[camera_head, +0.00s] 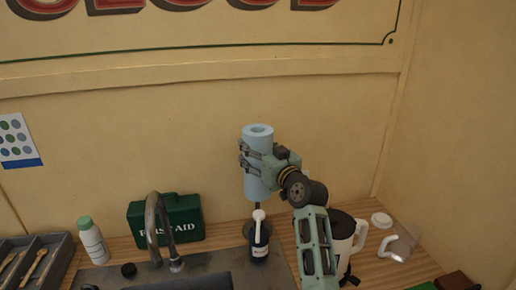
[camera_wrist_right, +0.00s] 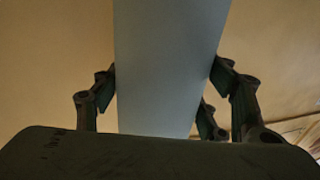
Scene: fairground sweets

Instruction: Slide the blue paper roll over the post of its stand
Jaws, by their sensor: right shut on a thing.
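The light blue paper roll (camera_head: 258,183) is upright in the head view, its open top end showing, in front of the back wall. My right gripper (camera_head: 254,157) is shut around its upper part and holds it above the counter. In the right wrist view the roll (camera_wrist_right: 170,65) stands between the fingers. Just below the roll's lower end a short dark piece of the stand's post (camera_head: 257,206) shows. The stand's dark base (camera_head: 247,230) is mostly hidden behind a pump bottle. I cannot tell whether the post's tip is inside the roll. My left gripper is not in view.
The dark pump bottle (camera_head: 259,244) with a white top stands right in front of the stand. A tap (camera_head: 158,232) and green first-aid box (camera_head: 185,218) are to the left.

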